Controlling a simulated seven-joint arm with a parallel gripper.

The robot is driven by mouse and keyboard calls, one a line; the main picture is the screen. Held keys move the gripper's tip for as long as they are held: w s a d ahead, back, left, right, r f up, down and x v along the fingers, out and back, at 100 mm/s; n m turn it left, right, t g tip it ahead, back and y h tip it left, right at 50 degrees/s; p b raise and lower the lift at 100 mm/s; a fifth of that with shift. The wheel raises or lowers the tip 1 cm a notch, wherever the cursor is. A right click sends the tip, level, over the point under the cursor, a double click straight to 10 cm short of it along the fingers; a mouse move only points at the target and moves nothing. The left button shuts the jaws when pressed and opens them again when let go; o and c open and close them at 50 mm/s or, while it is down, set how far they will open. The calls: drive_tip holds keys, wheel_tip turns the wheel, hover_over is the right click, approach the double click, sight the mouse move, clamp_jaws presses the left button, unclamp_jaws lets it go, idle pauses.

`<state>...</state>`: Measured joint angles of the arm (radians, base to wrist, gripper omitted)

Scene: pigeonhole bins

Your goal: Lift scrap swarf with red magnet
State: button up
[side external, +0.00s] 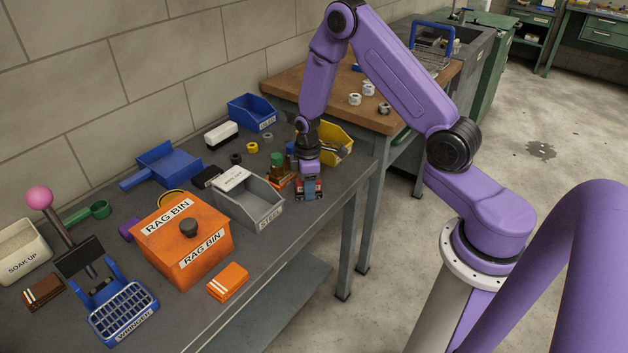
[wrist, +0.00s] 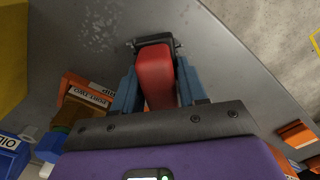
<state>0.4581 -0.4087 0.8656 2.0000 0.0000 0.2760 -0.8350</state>
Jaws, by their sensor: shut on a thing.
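My gripper (wrist: 155,75) is shut on the red magnet (wrist: 155,78), a red block with a dark end held between blue-grey fingers. In the side external view my gripper (side external: 310,191) is low over the bench near its front edge, right of the grey STEEL bin (side external: 262,206); only a little red of the magnet shows there. Silvery flecks of swarf (wrist: 101,20) lie scattered on the grey bench, above and left of the magnet in the wrist view. I cannot tell whether the magnet touches the bench. The swarf is not discernible in the side view.
An orange RAG BIN (side external: 187,243) stands left of the STEEL bin. A yellow bin (side external: 338,137) is behind my gripper, and a blue bin (side external: 251,112) is at the back. A green-topped brown item (side external: 277,168) stands close beside my gripper. The bench edge is close.

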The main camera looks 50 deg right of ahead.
sight(332, 180)
drive_tip(key=shift+a, duration=2)
drive_tip(key=shift+d, duration=6.7)
drive_tip(key=shift+s+d, duration=0.15)
drive_tip(key=shift+d, duration=0.1)
drive_tip(key=shift+s+a, duration=0.25)
drive_tip(key=shift+s, duration=0.3)
drive_tip(key=shift+a, duration=6.85)
drive_tip(key=shift+d, duration=6.95)
drive_tip(key=shift+d+r, duration=0.15)
drive_tip(key=shift+r, duration=0.05)
wheel_tip(332, 180, up, 8)
